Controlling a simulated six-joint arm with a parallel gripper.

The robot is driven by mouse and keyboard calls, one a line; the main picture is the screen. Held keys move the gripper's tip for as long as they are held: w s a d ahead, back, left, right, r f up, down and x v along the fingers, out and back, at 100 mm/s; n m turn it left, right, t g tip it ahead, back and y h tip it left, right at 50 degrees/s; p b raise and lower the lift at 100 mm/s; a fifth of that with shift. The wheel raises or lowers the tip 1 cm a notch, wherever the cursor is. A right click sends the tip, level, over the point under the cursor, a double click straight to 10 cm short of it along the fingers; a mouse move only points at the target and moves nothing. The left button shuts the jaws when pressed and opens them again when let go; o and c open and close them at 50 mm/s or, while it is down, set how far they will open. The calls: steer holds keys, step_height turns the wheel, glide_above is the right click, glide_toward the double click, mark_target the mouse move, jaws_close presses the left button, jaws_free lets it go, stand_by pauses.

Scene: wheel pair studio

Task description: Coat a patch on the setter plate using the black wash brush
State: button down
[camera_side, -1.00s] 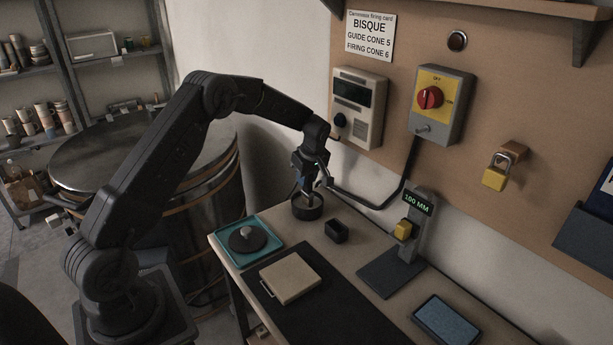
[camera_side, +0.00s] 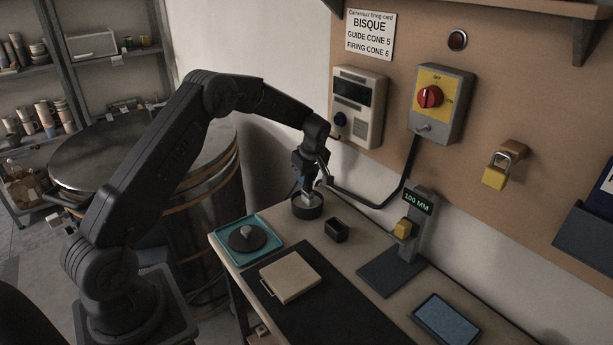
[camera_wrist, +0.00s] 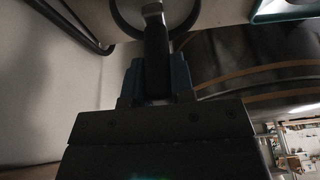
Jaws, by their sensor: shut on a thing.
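The setter plate is the pale, flat square slab (camera_side: 291,278) on the dark mat, with a small wire handle at its left corner. My gripper (camera_side: 306,187) is over the round black pot (camera_side: 307,209) at the back left of the bench. It is shut on the black wash brush, whose dark handle (camera_wrist: 156,55) and light metal end show in the wrist view. The brush points down into the pot; its bristles are hidden, so I cannot tell whether they touch the wash. The pot's rim also shows in the wrist view (camera_wrist: 190,30).
A teal tray (camera_side: 271,262) with a dark, knobbed disc lies left of the plate. A small black box (camera_side: 336,231) is beside the pot. A gauge stand (camera_side: 391,273) reading 100 MM and a tablet (camera_side: 446,318) are to the right. The wall panel rises behind.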

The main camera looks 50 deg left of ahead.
steer(key=shift+r, duration=3.45)
steer(key=s+d+f+m+t+h, duration=0.1)
steer(key=s+d+m+t+h, duration=0.1)
steer(key=s+d+m, duration=0.5)
steer(key=s+d+f+m+t+h, duration=0.1)
steer(key=s+d+f+m, duration=0.15)
steer(key=d+m, duration=0.85)
steer(key=s+a+r+g+h, duration=0.1)
steer(key=s+a+r, duration=0.1)
steer(key=s, duration=0.3)
steer(key=s+a+r+g, duration=0.1)
steer(key=s+a+g, duration=0.1)
steer(key=s, duration=0.3)
steer(key=shift+a+r+n+h, duration=0.4)
steer(key=shift+a, duration=0.4)
steer(key=shift+w, duration=0.1)
